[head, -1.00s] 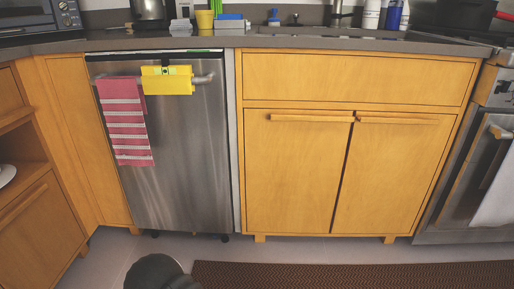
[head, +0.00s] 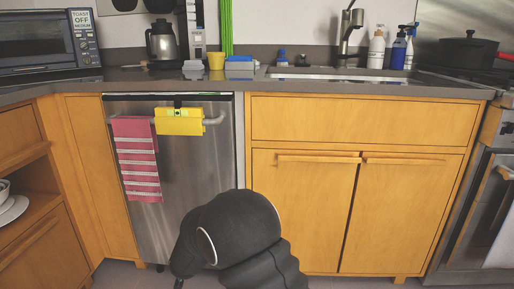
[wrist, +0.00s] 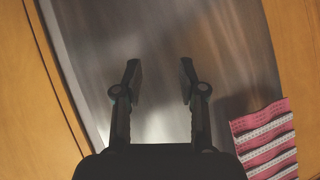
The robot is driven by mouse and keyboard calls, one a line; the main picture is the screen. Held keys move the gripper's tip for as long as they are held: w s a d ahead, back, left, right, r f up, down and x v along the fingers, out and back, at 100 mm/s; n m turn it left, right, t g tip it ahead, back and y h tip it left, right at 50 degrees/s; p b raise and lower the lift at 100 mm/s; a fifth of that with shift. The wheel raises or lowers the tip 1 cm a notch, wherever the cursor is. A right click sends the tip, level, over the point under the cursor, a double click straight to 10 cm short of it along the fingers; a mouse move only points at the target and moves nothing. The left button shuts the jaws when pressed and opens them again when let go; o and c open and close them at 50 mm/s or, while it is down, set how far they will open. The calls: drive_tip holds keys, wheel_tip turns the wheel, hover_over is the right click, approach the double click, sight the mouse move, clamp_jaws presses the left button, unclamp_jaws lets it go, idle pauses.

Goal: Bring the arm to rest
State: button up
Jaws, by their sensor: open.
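My gripper (wrist: 160,82) is open and empty in the wrist view, its two dark fingers apart in front of the steel dishwasher door (wrist: 225,40). Nothing is between the fingers. In the head view my dark arm rises at the bottom middle, in front of the dishwasher (head: 190,180) and the lower left of the sink cabinet; the gripper's fingers cannot be made out there. The dishwasher door is shut.
A striped pink towel (head: 138,160) and a yellow cloth (head: 179,121) hang on the dishwasher handle. Sink cabinet doors (head: 300,205) are shut. The counter (head: 130,76) holds a toaster oven (head: 45,42), a kettle (head: 161,42) and bottles. A stove (head: 490,190) stands at right.

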drive_tip(key=s+d+r+g+p, duration=0.1)
drive_tip(key=s+d+r, duration=0.2)
drive_tip(key=d+r, duration=0.4)
drive_tip(key=s+d+r+n+y+p, duration=0.1)
drive_tip(key=s+d+r, duration=0.35)
drive_tip(key=r, duration=0.35)
drive_tip(key=s+d+r+g+p, duration=0.1)
drive_tip(key=s+d+r, duration=0.1)
drive_tip(key=d+r, duration=0.55)
drive_tip(key=s+d+r+g+h+p, duration=0.1)
drive_tip(key=s+d+r+h+p, duration=0.1)
drive_tip(key=s+d, duration=0.8)
drive_tip(key=s+d+r+g+h+p, duration=0.2)
drive_tip(key=s+d+r, duration=0.2)
drive_tip(key=s+d, duration=0.6)
drive_tip(key=s, duration=0.7)
drive_tip(key=shift+s+r, duration=0.3)
drive_tip(key=shift+s, duration=0.05)
